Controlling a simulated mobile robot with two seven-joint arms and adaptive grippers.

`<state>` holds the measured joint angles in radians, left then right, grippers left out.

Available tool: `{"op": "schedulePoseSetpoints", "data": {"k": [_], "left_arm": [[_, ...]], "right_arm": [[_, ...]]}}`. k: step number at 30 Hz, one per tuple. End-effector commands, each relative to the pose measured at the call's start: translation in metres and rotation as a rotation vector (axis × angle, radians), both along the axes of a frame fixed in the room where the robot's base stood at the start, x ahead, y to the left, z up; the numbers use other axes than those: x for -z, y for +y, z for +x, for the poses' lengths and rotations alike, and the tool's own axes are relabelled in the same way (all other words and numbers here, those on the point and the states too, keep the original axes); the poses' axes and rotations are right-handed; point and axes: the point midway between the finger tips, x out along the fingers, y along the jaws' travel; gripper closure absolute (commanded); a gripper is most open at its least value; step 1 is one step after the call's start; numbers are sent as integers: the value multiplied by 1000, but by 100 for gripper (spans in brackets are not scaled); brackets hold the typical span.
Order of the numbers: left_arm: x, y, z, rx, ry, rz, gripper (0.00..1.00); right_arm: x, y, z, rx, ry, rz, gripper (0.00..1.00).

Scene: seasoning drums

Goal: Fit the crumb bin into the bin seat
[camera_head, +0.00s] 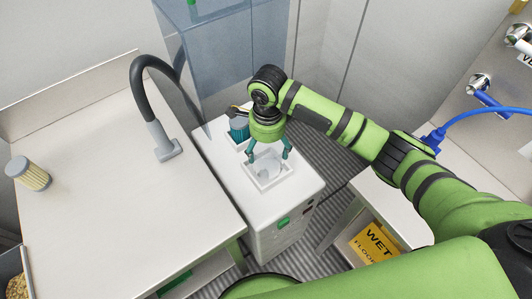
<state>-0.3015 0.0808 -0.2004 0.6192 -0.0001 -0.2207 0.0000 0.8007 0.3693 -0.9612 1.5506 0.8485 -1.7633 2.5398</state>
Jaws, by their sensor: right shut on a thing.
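A pale, rounded piece that looks like the crumb bin (268,169) is inside the square white frame of the bin seat (289,172), on top of a white cabinet. My right gripper (268,156) is above it, pointing down, with its teal fingers spread wide on either side of the bin's rim and shut on it. The bin looks roughly upright. I cannot tell how deep it sits, since the gripper hides part of it. My left gripper is not in view.
A teal, ribbed item (238,128) stands in a second white seat just behind left. A bench (110,215) with a black curved tap (150,95) and a tan-banded jar (28,173) lies left. A clear blue tank (235,60) rises behind. A yellow wet-floor sign (376,243) is lower right.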

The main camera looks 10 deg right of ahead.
Motion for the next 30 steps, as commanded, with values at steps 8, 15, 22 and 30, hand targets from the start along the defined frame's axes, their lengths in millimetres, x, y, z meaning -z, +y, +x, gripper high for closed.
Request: {"op": "schedulePoseSetpoints", "data": {"k": [8,15,22,30], "left_arm": [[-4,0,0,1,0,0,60],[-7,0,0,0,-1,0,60],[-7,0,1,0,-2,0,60],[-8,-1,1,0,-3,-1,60]], "right_arm": [[19,1,8,0,2,-3,55],[45,1,8,-1,-1,0,55],[45,2,8,-1,-1,0,55],[48,1,8,-1,-1,0,0]]}}
